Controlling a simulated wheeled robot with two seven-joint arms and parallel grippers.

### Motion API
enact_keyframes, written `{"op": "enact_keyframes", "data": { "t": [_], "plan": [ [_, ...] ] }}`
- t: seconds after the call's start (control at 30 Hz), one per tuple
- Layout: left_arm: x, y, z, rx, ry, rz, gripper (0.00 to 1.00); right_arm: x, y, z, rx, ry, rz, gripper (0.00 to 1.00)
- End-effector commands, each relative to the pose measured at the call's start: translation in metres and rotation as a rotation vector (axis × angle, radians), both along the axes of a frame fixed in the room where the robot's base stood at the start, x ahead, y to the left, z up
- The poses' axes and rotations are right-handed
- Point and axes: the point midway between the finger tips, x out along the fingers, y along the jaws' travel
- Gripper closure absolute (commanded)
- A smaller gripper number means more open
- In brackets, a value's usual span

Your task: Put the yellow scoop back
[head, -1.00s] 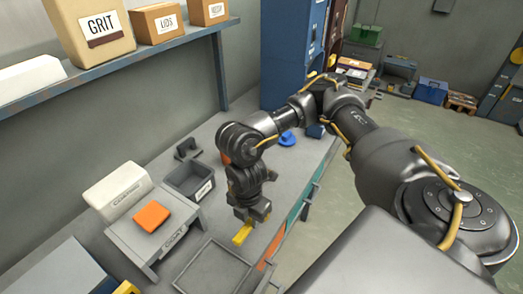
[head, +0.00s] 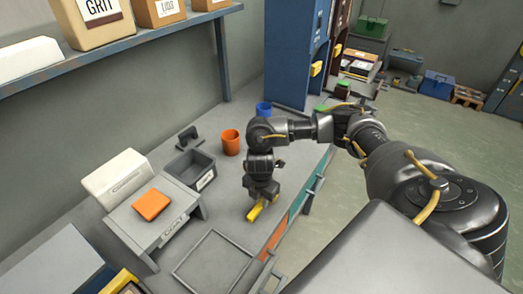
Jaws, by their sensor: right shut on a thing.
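The yellow scoop (head: 255,211) is in my right gripper (head: 259,199), which points down over the grey workbench. The gripper's jaws are shut on it, and its lower part shows below them. I cannot tell whether the scoop touches the bench. My left gripper is out of view. A grey open bin (head: 187,167) with a label stands to the left of the gripper. An orange cup (head: 230,142) and a blue cup (head: 263,108) stand farther back on the bench.
A shallow grey tray (head: 213,262) lies at the near edge. A shelf with boxes (head: 160,12) hangs above. Bare bench surrounds the gripper.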

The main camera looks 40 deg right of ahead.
Motion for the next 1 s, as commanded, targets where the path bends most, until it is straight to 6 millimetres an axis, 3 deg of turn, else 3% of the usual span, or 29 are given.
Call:
{"op": "enact_keyframes", "data": {
  "t": [0.43,0.47,0.6,0.87,1.0],
  "plan": [
    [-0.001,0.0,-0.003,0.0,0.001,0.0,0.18,0.0,0.0,-0.008,0.0,0.0,-0.001,1.0],
    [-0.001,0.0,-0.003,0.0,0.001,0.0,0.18,0.0,0.0,-0.008,0.0,0.0,0.0,0.76],
    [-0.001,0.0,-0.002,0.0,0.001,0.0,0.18,0.0,0.0,-0.007,0.0,-0.001,0.0,0.58],
    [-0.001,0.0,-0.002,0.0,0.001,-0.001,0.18,0.0,0.0,-0.007,0.0,-0.001,0.0,0.57],
    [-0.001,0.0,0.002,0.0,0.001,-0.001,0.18,0.001,0.0,0.003,0.0,-0.004,0.0,0.57]
  ]
}}
